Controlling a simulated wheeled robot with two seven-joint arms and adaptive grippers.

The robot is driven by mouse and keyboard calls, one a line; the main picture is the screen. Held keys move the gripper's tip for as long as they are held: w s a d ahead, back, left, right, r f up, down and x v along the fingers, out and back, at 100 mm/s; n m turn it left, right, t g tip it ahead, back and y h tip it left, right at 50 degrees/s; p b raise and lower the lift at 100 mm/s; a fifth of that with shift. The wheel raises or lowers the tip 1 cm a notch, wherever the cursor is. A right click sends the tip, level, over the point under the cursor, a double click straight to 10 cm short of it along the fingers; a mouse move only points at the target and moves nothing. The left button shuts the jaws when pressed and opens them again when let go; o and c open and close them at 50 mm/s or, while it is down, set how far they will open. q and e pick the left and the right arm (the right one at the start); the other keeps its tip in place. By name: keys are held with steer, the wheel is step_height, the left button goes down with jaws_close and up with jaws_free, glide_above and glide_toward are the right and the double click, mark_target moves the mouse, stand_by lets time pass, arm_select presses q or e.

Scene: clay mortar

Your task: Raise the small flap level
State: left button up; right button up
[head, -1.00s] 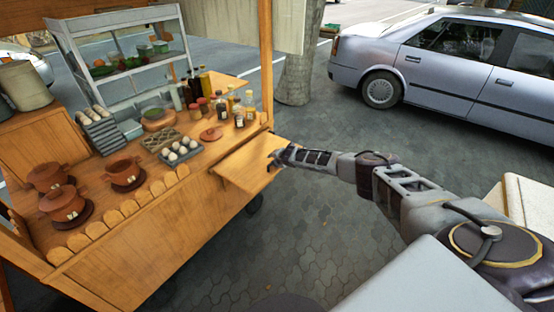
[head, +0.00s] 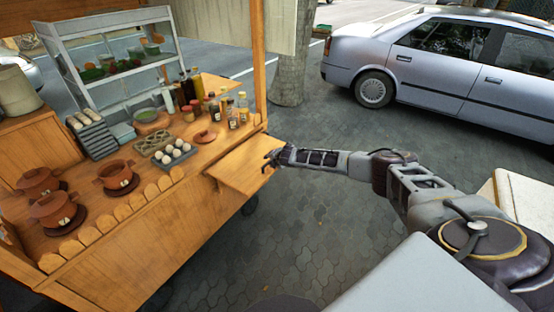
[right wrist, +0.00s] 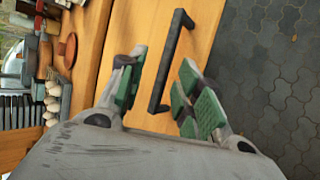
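The small flap (head: 236,170) is a plain wooden board at the right end of the cart. It sticks out from the cart and looks near level; its exact tilt is hard to judge. In the right wrist view the flap (right wrist: 140,25) carries a black bar handle (right wrist: 171,58). My right gripper (head: 271,158) is at the flap's outer edge. In the right wrist view its green-padded fingers (right wrist: 160,92) are apart, one on each side of the handle, with visible gaps. My left gripper is out of view.
The wooden cart counter (head: 95,215) holds clay pots (head: 117,175), a tray of eggs (head: 174,153), bottles (head: 232,113) and a glass case (head: 115,60). A tree trunk (head: 290,75) and a silver car (head: 440,65) stand beyond. The paving (head: 300,220) right of the cart is clear.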

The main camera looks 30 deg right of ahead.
steer(key=v, duration=0.8)
stand_by(0.6)
steer(key=shift+w+r, duration=0.1)
stand_by(0.4)
